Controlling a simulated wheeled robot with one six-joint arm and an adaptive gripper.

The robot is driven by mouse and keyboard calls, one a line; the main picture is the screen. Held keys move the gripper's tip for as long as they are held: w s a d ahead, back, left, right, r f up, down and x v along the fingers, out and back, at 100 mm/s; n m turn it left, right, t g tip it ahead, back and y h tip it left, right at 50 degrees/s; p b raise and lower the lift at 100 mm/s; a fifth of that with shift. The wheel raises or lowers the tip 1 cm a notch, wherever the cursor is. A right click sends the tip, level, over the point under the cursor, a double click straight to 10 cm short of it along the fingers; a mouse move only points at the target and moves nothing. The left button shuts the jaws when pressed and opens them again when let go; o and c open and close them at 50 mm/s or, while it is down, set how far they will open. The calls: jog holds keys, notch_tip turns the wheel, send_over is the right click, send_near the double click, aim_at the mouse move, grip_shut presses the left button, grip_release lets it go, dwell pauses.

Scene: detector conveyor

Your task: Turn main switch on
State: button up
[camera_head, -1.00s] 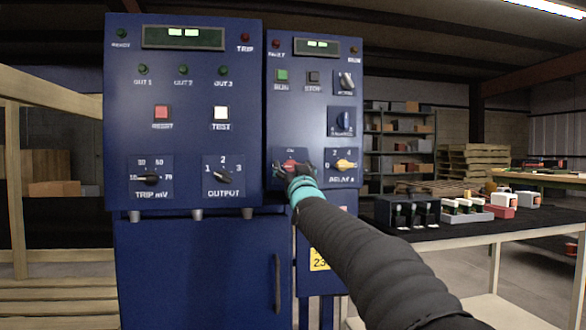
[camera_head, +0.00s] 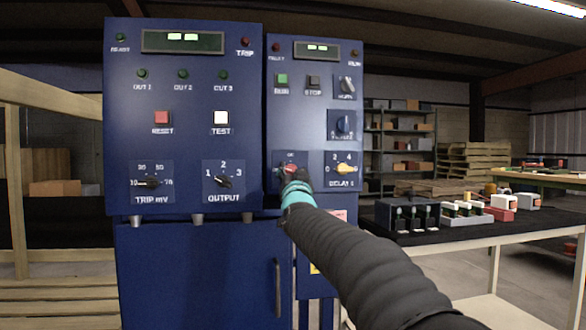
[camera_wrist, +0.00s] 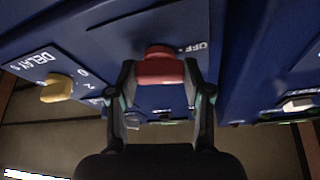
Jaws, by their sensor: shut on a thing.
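The main switch is a red rotary knob (camera_wrist: 160,66) on the lower left of the right-hand blue control panel (camera_head: 312,110). In the wrist view the knob sits between the two fingers of my gripper (camera_wrist: 160,88), which are shut on its sides. "OFF" lettering shows to the right of the knob in that view. In the head view my gripper (camera_head: 293,175) covers much of the knob, and only a bit of red (camera_head: 288,168) shows.
A yellow DELAY knob (camera_head: 345,169) is close to the right of my gripper. The larger blue cabinet (camera_head: 185,110) stands to the left. A table with a black top (camera_head: 450,237) holding small boxes stands to the right.

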jog(key=m+h+p, duration=0.1)
jog(key=m+p, duration=0.1)
jog(key=m, duration=0.1)
jog(key=m+h+p, duration=0.1)
jog(key=m, duration=0.1)
jog(key=shift+a+r+h+p, duration=0.1)
jog(key=shift+r+h+p, duration=0.2)
jog(key=shift+p, duration=0.1)
jog(key=m+h+p, duration=0.1)
jog(key=m+p, duration=0.1)
jog(key=m, duration=0.1)
jog(key=m+g+h+p, duration=0.1)
jog(key=m+p, duration=0.1)
jog(key=m, duration=0.1)
jog(key=shift+g+p, duration=0.3)
jog(key=shift+p, duration=0.1)
jog(key=m+g+p, duration=0.1)
jog(key=m, duration=0.2)
jog(key=shift+h+p, duration=0.35)
jog(key=shift+h, duration=0.05)
jog(key=shift+f+m+g, duration=0.15)
jog(key=shift+m+g, duration=0.55)
jog(key=shift+m, duration=1.2)
jog(key=o, duration=1.2)
jog(key=shift+c, duration=0.2)
jog(key=shift+s, duration=0.1)
jog(key=s+a, duration=0.1)
jog(key=s, duration=1.1)
jog(key=shift+a, duration=0.2)
